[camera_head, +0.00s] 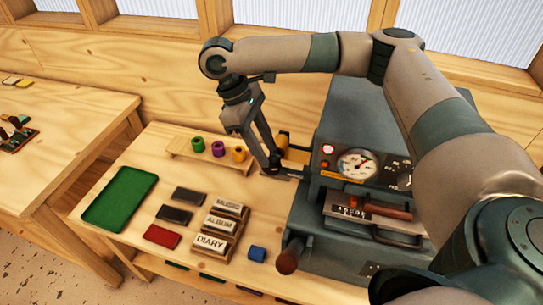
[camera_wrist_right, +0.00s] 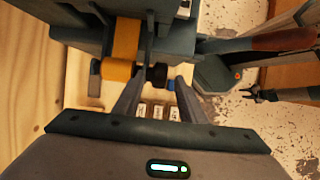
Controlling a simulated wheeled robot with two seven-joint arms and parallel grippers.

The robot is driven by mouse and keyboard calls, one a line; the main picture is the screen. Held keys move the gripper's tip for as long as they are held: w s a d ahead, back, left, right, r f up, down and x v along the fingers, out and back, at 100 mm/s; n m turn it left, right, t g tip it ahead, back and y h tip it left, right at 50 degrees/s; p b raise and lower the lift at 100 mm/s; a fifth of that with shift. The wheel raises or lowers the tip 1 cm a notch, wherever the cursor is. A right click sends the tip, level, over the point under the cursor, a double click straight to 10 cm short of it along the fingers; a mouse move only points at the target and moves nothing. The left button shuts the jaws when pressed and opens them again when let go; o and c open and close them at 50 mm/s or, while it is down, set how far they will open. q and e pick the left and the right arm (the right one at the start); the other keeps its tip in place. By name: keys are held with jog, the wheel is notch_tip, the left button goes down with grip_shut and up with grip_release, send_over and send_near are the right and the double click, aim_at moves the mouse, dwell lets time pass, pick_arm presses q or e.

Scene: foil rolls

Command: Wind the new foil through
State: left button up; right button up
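The grey press (camera_head: 345,120) has a gauge and a lit red lamp. At its left side a gold foil roll or band (camera_head: 283,139) shows; the wrist view shows a gold strip (camera_wrist_right: 126,38) running down to a wider gold part (camera_wrist_right: 118,70). My right gripper (camera_head: 273,168) reaches down beside the press. In the wrist view its fingers are apart, with a black knob or roller end (camera_wrist_right: 158,75) between the tips; I cannot tell whether they touch it. A small dark pronged shape (camera_wrist_right: 250,93), seemingly my left gripper, is at the right; the head view does not show it.
A wooden rack with green (camera_head: 198,145), purple (camera_head: 218,149) and yellow (camera_head: 239,155) rolls stands behind. A green tray (camera_head: 120,197), dark and red blocks, labelled blocks (camera_head: 212,243) and a blue block (camera_head: 257,254) lie on the table. A lever (camera_head: 288,258) juts from the press.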

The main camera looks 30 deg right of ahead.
aim_at(271, 160)
jog(key=shift+p+x, duration=0.65)
jog(key=shift+x, duration=1.7)
jog(key=shift+c, duration=0.7)
grip_shut()
